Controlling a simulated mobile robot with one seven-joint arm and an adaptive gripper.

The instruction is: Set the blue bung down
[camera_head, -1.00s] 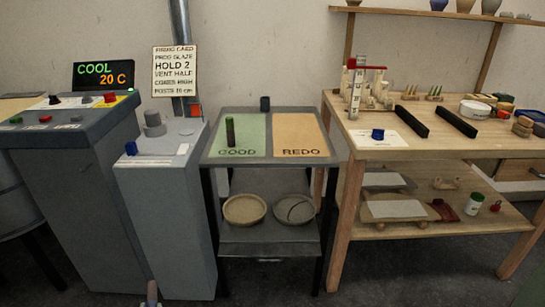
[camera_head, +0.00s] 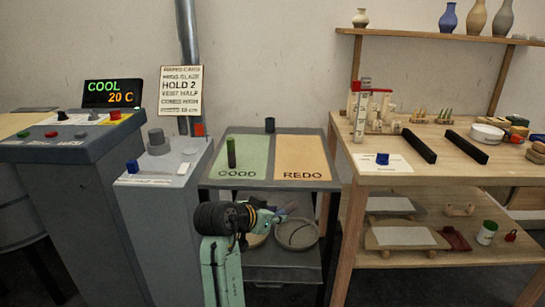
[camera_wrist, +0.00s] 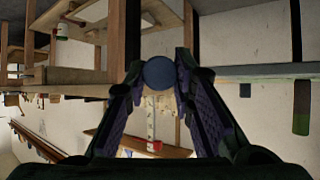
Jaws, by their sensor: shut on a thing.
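My gripper (camera_wrist: 159,68) is shut on a round blue bung (camera_wrist: 158,73), seen end-on between the fingertips in the wrist view. In the head view my gripper (camera_head: 279,212) is low, in front of the stand with the GOOD and REDO panels, below its top.
The green GOOD panel (camera_head: 250,149) holds a dark green cylinder (camera_head: 231,152). The REDO panel (camera_head: 302,147) is bare. A small dark cup (camera_head: 270,125) stands at the back edge. A round dish (camera_head: 297,233) sits on the lower shelf. Black bars (camera_head: 419,146) lie on the bench.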

